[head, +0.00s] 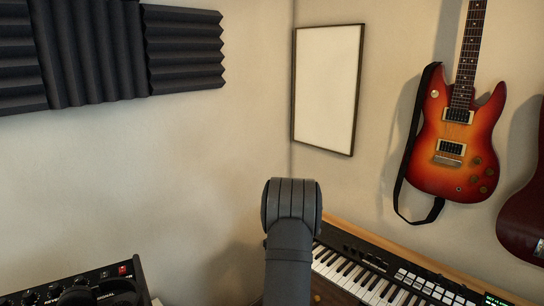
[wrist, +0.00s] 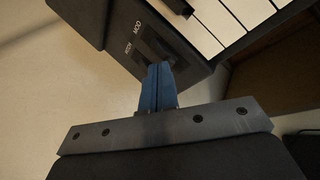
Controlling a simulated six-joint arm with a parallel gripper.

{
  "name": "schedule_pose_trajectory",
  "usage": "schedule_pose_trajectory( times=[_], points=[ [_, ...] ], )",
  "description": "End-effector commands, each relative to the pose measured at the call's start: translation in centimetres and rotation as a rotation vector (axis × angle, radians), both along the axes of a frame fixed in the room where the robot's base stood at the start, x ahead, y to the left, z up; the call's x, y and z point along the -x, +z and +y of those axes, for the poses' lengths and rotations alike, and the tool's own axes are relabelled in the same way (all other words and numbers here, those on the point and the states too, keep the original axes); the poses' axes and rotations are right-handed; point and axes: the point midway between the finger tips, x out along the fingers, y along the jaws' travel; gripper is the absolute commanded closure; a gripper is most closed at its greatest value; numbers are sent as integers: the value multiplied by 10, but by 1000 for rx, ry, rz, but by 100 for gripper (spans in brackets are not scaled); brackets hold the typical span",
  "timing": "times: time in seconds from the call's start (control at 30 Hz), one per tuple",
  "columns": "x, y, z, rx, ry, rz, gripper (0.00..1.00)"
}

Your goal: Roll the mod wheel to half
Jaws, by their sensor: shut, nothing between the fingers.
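In the wrist view, my gripper (wrist: 158,72) is shut, its two blue fingers pressed together with nothing between them. The fingertips are at the end panel of the keyboard (wrist: 112,30), over or touching the area of the wheels beside the "MOD" lettering (wrist: 137,26). The fingers hide part of the wheel area (wrist: 152,48), so the mod wheel's angle cannot be told. In the head view the keyboard (head: 385,275) stands at the lower right, and my arm blocks its left end. The gripper itself does not show there.
White keys (wrist: 205,38) lie right beside the wheel panel. In the head view a black mixer-like unit (head: 75,288) stands at the lower left. An orange sunburst guitar (head: 455,140) hangs on the right wall, and a framed panel (head: 327,90) hangs near the corner.

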Motion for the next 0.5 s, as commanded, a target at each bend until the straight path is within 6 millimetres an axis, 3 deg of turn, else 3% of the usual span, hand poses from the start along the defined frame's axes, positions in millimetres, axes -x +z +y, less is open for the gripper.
schedule_pose_trajectory(
  times=[0.5],
  points=[
    [-4, -1, -4, 0, 0, 3, 100]
  ],
)
